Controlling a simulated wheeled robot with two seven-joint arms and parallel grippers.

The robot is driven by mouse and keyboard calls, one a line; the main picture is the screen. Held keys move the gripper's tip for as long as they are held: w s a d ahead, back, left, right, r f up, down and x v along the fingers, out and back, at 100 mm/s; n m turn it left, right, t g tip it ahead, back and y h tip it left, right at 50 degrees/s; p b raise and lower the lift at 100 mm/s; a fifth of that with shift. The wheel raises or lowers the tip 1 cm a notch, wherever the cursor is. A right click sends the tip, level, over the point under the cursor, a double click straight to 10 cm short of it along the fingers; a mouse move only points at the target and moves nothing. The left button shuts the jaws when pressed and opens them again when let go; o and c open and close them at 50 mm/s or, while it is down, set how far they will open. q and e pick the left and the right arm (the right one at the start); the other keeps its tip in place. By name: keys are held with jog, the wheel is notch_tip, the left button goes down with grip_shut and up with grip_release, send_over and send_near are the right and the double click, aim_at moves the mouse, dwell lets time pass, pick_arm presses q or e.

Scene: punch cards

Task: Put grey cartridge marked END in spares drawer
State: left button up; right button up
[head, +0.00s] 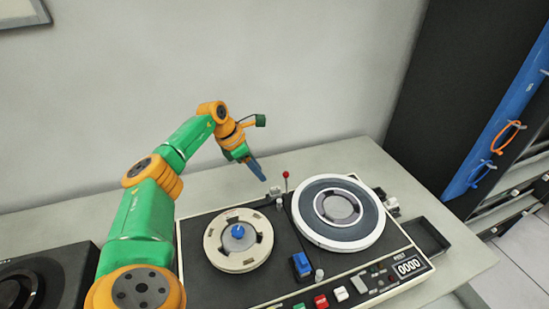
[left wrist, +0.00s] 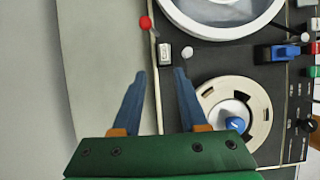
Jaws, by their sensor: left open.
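A small light-grey block (head: 274,191) sits at the back edge of the tape machine; it also shows in the left wrist view (left wrist: 164,53), just beyond the fingertips. It may be the END cartridge, but I cannot read its marking. My left gripper (head: 262,180) is open and empty, with its blue fingers pointing down near the block. In the left wrist view the fingers (left wrist: 159,72) are apart with nothing between them. A dark, open-topped tray (head: 445,249) at the machine's right side looks like the spares drawer. My right gripper is not in view.
The machine has a cream reel (head: 213,246) and a larger white-rimmed reel (head: 375,222). A red-knobbed lever (head: 285,175) rises beside the grey block. Another small pale piece (head: 391,203) is at the back right. Bare bench (head: 345,157) lies behind the machine.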

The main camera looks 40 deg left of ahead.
aim_at(272, 189)
pick_arm(q)
jog(key=f+b, duration=0.1)
jog(key=d+f+b, duration=0.2)
jog(key=f, duration=0.1)
jog(key=shift+w, duration=0.3)
jog(key=b+x, duration=0.1)
jog(key=x, duration=0.1)
jog(key=b+x, duration=0.1)
jog(key=shift+w+a+f+b, duration=0.2)
jog(key=shift+w+f+b, duration=0.1)
jog(key=shift+w, duration=0.1)
jog(key=shift+w+d+f, duration=0.1)
jog(key=shift+w+f, duration=0.05)
jog(key=shift+f, duration=0.1)
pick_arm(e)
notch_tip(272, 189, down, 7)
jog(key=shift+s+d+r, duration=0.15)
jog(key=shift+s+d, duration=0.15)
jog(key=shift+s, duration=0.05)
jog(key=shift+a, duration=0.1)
pick_arm(q)
grip_shut()
jog(key=shift+r+p, duration=2.55)
jog(key=shift+r, duration=0.55)
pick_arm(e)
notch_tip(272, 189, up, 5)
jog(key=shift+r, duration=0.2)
